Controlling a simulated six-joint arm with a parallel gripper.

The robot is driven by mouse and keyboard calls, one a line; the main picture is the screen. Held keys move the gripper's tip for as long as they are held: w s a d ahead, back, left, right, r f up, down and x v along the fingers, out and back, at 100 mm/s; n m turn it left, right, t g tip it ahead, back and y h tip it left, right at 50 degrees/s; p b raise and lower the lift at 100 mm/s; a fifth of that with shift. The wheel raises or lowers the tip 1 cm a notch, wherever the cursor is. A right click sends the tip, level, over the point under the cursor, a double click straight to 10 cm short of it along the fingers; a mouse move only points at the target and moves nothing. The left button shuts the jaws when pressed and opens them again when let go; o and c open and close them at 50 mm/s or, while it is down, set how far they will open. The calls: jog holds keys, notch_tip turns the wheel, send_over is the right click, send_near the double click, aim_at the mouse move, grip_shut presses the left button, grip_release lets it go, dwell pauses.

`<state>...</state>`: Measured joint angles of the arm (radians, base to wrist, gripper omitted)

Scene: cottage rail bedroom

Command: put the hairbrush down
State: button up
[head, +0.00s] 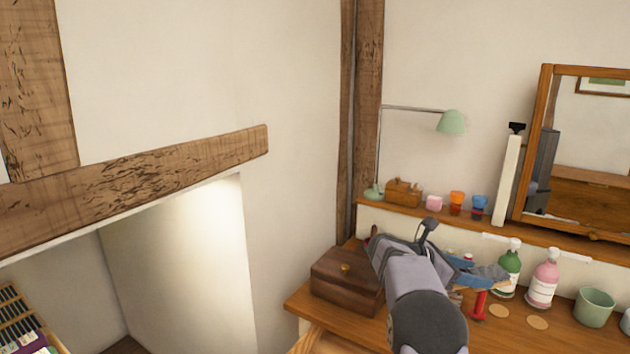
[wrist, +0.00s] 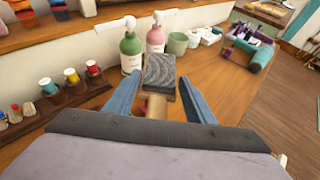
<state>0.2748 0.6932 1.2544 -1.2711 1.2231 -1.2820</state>
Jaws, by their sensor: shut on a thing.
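The hairbrush (wrist: 160,76) shows in the wrist view as a dark grey bristle pad on a pale wooden handle. It lies between the blue fingers of my gripper (wrist: 155,108), which is shut on it. The bristle side faces the wrist camera, and the head of the brush points away from my wrist. In the head view my gripper (head: 482,270) is over the wooden dresser top, beside the pump bottles, and the arm hides much of the brush. Whether the brush touches the wood, I cannot tell.
A green bottle (head: 508,272) and a pink bottle (head: 543,281) stand behind. A green cup (head: 594,307) is at right, a brown wooden box (head: 345,279) at left. Thread spools (wrist: 72,77) stand left in the wrist view.

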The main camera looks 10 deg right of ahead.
jog(key=a+f+n+t, duration=0.1)
jog(key=a+f, duration=0.2)
jog(key=a, duration=0.4)
jog(key=a+f+n+t+p, duration=0.1)
jog(key=a+f, duration=0.2)
jog(key=a, duration=0.5)
jog(key=a+f+n+t, duration=0.1)
jog(key=a+f, duration=0.2)
jog(key=a, duration=0.4)
jog(key=shift+w+a+t+p, duration=0.25)
jog(key=shift+w+t+p, duration=0.05)
jog(key=shift+w+p, duration=0.05)
jog(key=s+a+f+n+t+y+p, duration=0.1)
jog(key=s+a+f+n+t, duration=0.2)
jog(key=s+a, duration=0.4)
jog(key=s+a+f+n+t+y+p, duration=0.2)
jog(key=s+a+f, duration=0.1)
jog(key=s+a, duration=0.4)
notch_tip(320, 180, up, 8)
jog(key=p, duration=1.4)
jog(key=shift+w+a+r, duration=0.15)
jog(key=shift+w+a, duration=0.1)
jog(key=shift+w, duration=0.1)
